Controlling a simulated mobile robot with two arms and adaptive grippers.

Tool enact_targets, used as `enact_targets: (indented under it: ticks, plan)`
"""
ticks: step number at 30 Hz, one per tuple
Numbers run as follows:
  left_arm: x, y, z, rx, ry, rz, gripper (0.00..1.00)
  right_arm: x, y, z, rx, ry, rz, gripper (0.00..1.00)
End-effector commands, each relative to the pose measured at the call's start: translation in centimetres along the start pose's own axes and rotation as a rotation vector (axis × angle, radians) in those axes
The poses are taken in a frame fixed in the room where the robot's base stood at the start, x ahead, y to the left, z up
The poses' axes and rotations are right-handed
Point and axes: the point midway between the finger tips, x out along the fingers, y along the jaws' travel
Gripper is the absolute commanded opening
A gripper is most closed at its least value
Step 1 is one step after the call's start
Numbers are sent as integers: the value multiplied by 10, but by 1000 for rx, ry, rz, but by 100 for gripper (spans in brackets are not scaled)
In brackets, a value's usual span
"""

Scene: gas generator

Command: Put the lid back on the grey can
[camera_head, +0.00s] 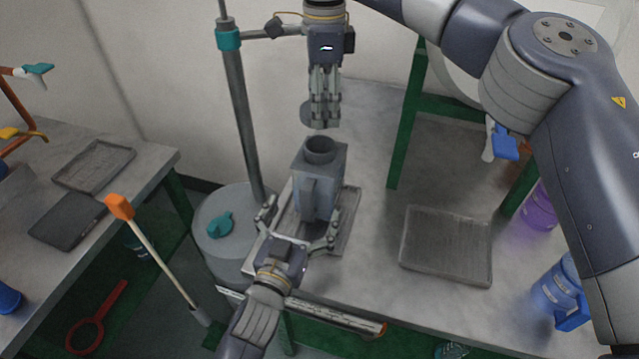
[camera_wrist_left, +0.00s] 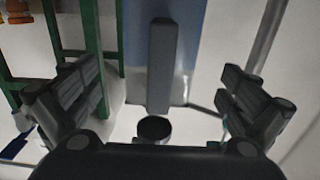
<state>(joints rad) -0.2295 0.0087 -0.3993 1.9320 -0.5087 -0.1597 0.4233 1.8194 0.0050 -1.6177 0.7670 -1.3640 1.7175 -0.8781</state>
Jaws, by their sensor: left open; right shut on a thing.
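The grey can (camera_head: 322,182) stands upright on a tray, its round neck (camera_head: 320,150) uncovered on top. My right gripper (camera_head: 323,112) is above the can, pointing down, shut on the lid (camera_head: 306,114), a small grey disc partly hidden by the fingers. My left gripper (camera_head: 301,217) is open at the can's near side, one finger to each side. The left wrist view shows the can's handle (camera_wrist_left: 161,65) between the spread fingers, apparently untouched. A dark round shape lies below it; I cannot tell what it is.
The can's tray (camera_head: 347,226) lies near the table's front edge. A ribbed tray (camera_head: 447,247) lies to its right, with blue (camera_head: 556,287) and purple (camera_head: 540,205) bottles beyond. A metal pole (camera_head: 240,110) rises at left from a grey drum. A green frame stands behind right.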

Motion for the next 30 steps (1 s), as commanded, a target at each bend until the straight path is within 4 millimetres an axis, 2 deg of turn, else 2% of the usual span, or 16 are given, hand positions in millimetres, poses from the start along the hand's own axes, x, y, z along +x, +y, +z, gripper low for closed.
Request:
enact_targets:
  ticks: [1, 6, 12, 25, 30]
  plan:
    - [11, 0, -2, 2, 4, 0, 100, 0, 0, 0, 0, 0, 0, 46]
    - [41, 0, -2, 1, 3, 0, 100, 0, 0, 0, 0, 0, 0, 46]
    - [64, 0, -1, 1, 1, 0, 100, 0, 0, 0, 0, 0, 0, 46]
    - [70, 0, 0, 0, 0, 0, 100, 0, 0, 0, 0, 0, 0, 46]
    - [70, 0, 0, 0, 1, 0, 61, 0, 0, 0, 0, 0, 0, 46]
